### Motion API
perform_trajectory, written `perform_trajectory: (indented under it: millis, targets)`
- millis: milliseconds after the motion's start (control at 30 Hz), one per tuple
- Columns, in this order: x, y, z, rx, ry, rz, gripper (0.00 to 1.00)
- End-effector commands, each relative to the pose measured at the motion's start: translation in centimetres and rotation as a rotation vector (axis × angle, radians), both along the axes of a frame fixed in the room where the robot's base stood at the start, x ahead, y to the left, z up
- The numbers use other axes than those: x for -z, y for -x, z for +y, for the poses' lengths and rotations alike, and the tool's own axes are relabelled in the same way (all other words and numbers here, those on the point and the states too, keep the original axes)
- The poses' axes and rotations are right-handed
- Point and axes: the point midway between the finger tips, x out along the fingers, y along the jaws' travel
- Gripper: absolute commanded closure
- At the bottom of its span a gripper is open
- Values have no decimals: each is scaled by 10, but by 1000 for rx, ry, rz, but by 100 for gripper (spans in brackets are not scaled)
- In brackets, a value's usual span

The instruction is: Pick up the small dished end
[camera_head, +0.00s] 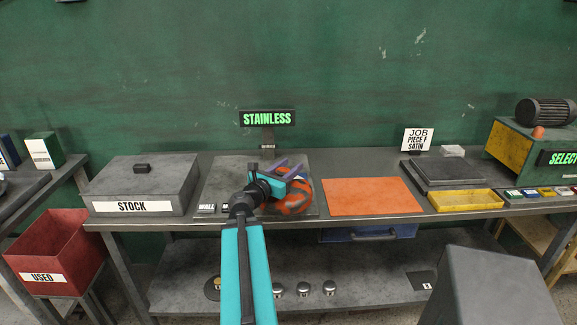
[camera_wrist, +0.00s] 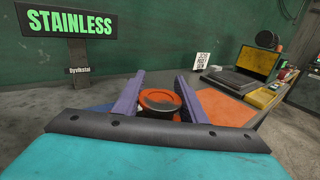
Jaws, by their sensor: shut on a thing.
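My gripper (camera_head: 290,169) has two purple fingers and is over the grey mat (camera_head: 234,168) in front of the STAINLESS sign. In the wrist view its fingers (camera_wrist: 160,88) stand on either side of a round piece (camera_wrist: 158,101), with a dark grey middle and an orange rim. The gripper is shut on this piece. In the head view the round piece (camera_head: 296,201) shows as orange and grey bands below the fingers. My arm and gripper hide part of it. I cannot tell whether it touches the mat.
The STAINLESS sign (camera_head: 267,118) stands behind the gripper. The grey STOCK box (camera_head: 140,183) is to the left. An orange mat (camera_head: 371,196) lies clear to the right, then a yellow tray (camera_head: 465,201). Several small metal domes (camera_head: 303,288) sit on the lower shelf.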

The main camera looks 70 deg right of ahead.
Motion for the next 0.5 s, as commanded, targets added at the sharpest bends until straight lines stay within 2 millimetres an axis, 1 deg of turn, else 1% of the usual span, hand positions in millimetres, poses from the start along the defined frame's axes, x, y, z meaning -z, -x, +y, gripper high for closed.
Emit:
perform_trajectory:
  millis: [67,500]
  targets:
    - [-5,1,2,1,1,2,100]
    - [-6,4,4,9,0,3,100]
